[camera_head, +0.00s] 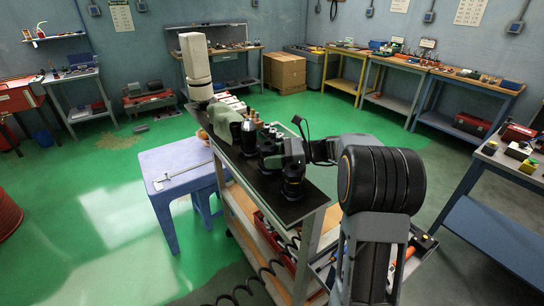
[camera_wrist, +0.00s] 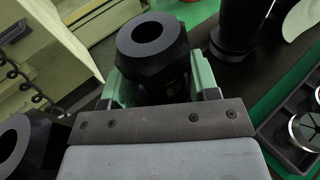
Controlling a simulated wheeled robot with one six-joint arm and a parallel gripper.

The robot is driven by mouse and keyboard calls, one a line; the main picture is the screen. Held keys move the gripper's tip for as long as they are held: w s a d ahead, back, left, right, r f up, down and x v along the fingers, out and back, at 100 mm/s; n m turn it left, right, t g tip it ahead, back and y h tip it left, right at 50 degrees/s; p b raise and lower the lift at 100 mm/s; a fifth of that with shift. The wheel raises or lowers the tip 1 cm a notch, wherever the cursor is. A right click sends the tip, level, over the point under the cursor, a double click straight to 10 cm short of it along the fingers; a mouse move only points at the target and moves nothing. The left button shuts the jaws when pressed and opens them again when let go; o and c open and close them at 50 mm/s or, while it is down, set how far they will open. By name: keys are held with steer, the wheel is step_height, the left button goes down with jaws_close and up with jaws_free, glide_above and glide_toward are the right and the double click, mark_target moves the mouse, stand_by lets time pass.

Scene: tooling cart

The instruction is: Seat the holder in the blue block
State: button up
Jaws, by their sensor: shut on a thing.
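The holder, a black tool holder with a hexagonal collar and a round bore, is upright between the fingers of my gripper in the wrist view (camera_wrist: 153,42). My gripper (camera_wrist: 160,85) is shut on it, with a green finger on each side. In the head view my gripper (camera_head: 291,160) is over the right part of the cart's dark top, with the black holder (camera_head: 292,187) below it. I cannot tell whether the holder's lower end touches anything. I cannot make out the blue block in either view; my arm and gripper hide part of the cart top.
Other black holders stand close by in the wrist view, at the lower left (camera_wrist: 14,145) and the top right (camera_wrist: 238,28). A dark tray (camera_wrist: 280,135) with round metal pieces lies at right. A pale green machine (camera_head: 222,118) stands on the cart (camera_head: 312,200). A bluish stool (camera_head: 170,158) is left of it.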

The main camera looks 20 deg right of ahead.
steer(key=shift+f, duration=0.2)
stand_by(0.5)
steer(key=o, duration=1.3)
steer(key=shift+o, duration=0.8)
steer(key=shift+s+f, duration=0.1)
steer(key=shift+f, duration=0.1)
steer(key=b+v, duration=0.2)
steer(key=v, duration=1.1)
steer(key=shift+d+r, duration=0.3)
steer(key=shift+d, duration=0.05)
